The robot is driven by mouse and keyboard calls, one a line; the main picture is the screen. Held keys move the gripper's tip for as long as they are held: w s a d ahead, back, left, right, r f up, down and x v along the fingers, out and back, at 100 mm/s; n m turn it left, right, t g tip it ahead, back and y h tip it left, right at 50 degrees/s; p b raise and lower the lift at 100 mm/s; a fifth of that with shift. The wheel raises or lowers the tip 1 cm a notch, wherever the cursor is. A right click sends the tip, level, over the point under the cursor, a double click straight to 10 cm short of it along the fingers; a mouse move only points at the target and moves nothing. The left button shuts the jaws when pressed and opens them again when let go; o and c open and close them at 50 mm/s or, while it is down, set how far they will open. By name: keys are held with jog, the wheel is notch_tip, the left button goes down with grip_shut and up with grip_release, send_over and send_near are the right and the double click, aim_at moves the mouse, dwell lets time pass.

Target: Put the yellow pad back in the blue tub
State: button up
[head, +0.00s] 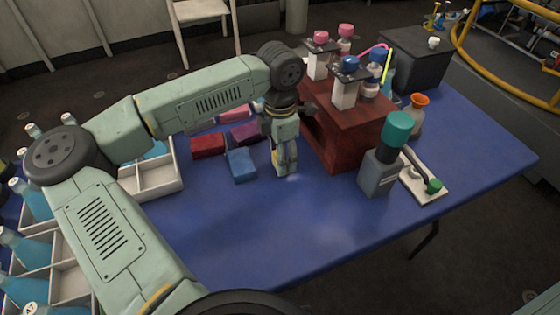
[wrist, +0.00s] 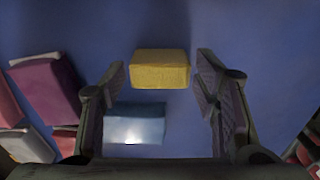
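The yellow pad (wrist: 160,68) lies in the wrist view between and just beyond my fingertips, with a gap on each side. My gripper (wrist: 160,80) is open and empty. In the head view my gripper (head: 285,165) points down, low over the blue table, left of the red rack; it largely hides the yellow pad there. A blue block (head: 240,165) lies left of my gripper in the head view. A pale blue block (wrist: 135,125) with a bright spot shows below the yellow pad in the wrist view. I cannot make out which thing is the blue tub.
A red block (head: 208,145) and a purple block (head: 245,133) lie close by on the left. The red rack (head: 350,125) with pump bottles stands right. A grey bottle with a green top (head: 380,170) stands on the right. The front of the blue table (head: 270,235) is clear.

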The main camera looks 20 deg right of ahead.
jog(key=c, duration=0.5)
jog(key=shift+r, duration=0.1)
